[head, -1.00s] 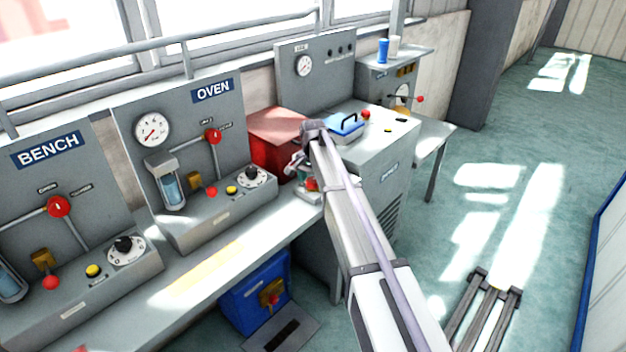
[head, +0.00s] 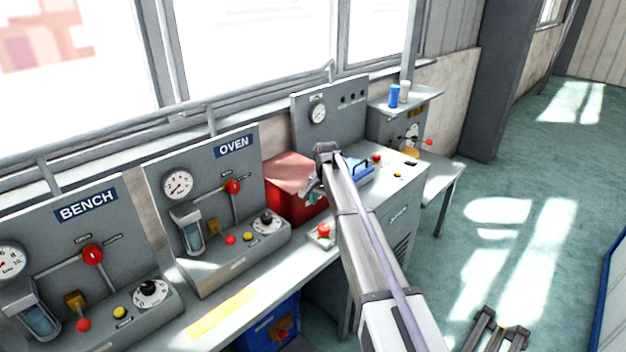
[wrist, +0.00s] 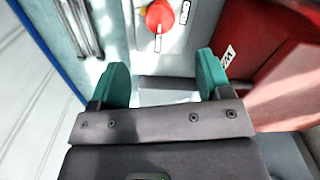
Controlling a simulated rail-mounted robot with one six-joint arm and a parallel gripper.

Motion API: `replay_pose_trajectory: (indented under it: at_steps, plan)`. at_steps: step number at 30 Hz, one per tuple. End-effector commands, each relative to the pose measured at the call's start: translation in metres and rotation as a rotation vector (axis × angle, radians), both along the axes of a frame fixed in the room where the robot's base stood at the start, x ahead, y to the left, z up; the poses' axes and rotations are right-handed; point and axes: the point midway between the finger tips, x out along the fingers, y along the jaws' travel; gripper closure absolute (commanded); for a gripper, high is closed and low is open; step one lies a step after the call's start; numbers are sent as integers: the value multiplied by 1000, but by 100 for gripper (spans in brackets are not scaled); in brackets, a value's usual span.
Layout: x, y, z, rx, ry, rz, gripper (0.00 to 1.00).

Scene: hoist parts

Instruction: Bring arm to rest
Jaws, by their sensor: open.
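My gripper (wrist: 160,82) shows in the wrist view with its two green fingers spread wide apart and nothing between them. Beyond the fingertips is a red knob (wrist: 160,15) on a pale labelled plate. In the head view my arm reaches from the lower right toward the bench, and the gripper (head: 313,198) is small there, partly hidden by the arm's end, beside a red box (head: 288,172). A small unit with a red knob (head: 323,230) sits on the bench just below it.
The OVEN panel (head: 234,146) and BENCH panel (head: 85,205) stand along the bench to the left. A blue case (head: 359,172) is on the cabinet behind my arm. A blue box (head: 276,325) is under the bench.

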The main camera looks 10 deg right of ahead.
Motion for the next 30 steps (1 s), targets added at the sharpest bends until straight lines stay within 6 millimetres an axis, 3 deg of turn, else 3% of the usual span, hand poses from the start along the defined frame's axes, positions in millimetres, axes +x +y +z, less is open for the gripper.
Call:
replay_pose_trajectory:
  at_steps: [2, 9, 12, 13, 15, 17, 30]
  plan:
    - [-40, 0, 0, 0, 0, 159, 29]
    - [-260, 0, 0, -1, 1, 600, 29]
    - [-326, 0, 0, -1, 1, 673, 29]
    - [-339, 0, 0, -1, 1, 680, 29]
    - [-360, 0, 0, -1, 1, 679, 29]
    - [-366, 0, 0, -1, 1, 678, 29]
    - [-364, 0, 0, -1, 1, 677, 29]
